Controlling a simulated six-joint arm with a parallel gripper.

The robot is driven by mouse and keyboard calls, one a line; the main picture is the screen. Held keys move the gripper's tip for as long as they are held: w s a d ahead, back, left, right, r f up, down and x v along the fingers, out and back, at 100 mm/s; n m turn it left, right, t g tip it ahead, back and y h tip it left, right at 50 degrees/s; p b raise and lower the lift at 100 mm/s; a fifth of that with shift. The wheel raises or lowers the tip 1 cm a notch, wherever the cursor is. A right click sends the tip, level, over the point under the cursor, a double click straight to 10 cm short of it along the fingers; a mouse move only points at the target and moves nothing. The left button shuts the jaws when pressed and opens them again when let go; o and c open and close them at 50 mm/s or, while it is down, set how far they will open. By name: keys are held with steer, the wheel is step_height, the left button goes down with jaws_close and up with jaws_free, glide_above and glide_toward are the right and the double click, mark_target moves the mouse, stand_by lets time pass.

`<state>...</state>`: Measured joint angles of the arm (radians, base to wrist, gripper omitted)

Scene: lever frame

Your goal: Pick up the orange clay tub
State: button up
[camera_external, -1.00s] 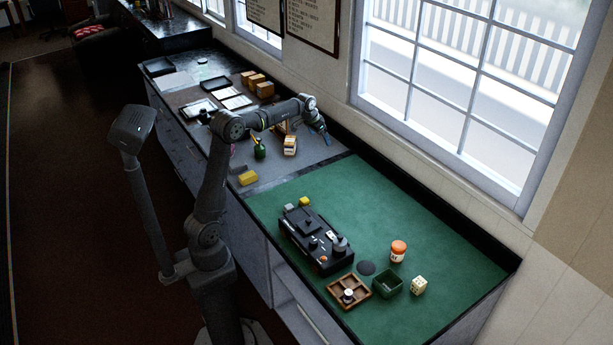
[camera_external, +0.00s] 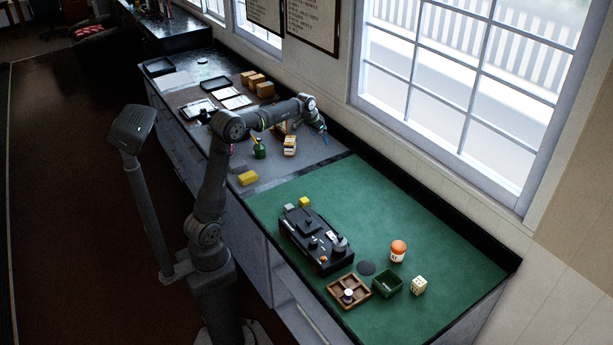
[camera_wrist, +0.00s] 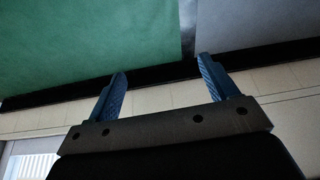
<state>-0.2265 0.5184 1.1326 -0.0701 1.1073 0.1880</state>
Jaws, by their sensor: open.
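The orange clay tub (camera_external: 398,250) stands upright on the green mat at the right part of the bench. It has an orange lid and a pale label, and it is not in the wrist view. My gripper (camera_external: 324,137) is far from it, over the bench's back edge near the wall, up and to the left of the tub. In the wrist view my gripper (camera_wrist: 162,85) shows two blue fingers spread wide apart, with nothing between them.
A black lever box (camera_external: 312,240) stands left of the tub. A wooden divided tray (camera_external: 349,299), a green bin (camera_external: 388,291) and a cream dotted cube (camera_external: 419,286) lie in front. The green mat (camera_external: 400,205) behind is clear.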

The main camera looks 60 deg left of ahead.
steer(key=n+t+h, duration=0.3)
steer(key=n+h, duration=0.9)
steer(key=n, duration=1.2)
glide_toward(398, 250)
steer(key=w+d+f, duration=0.6)
steer(key=w, duration=0.1)
steer(key=shift+d, duration=0.2)
